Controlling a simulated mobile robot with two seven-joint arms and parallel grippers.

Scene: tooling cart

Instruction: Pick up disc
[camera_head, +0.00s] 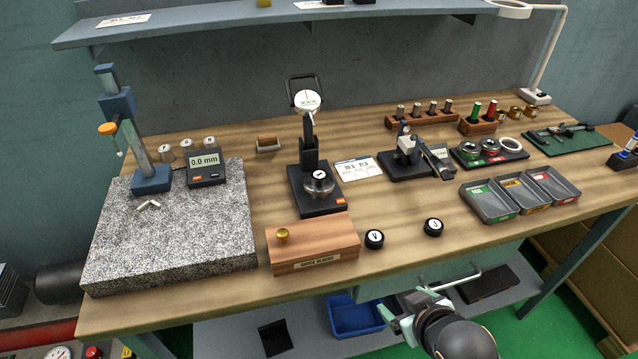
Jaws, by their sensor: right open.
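Two small black round pieces with white lettered tops lie near the bench's front edge, the left one (374,239) just right of the wooden box and the other (433,227) further right. A silvery round disc (319,183) sits on the black base of the dial gauge stand (309,150). I cannot tell which of these is the task's disc. My right gripper (405,302) is open and empty, in front of the bench edge and nearer to me than the round pieces. My left gripper is out of view.
A granite plate (180,240) fills the left of the wooden bench (400,265). A wooden box (312,247) with a brass knob stands at the front. Three grey trays (488,203) are at the right.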

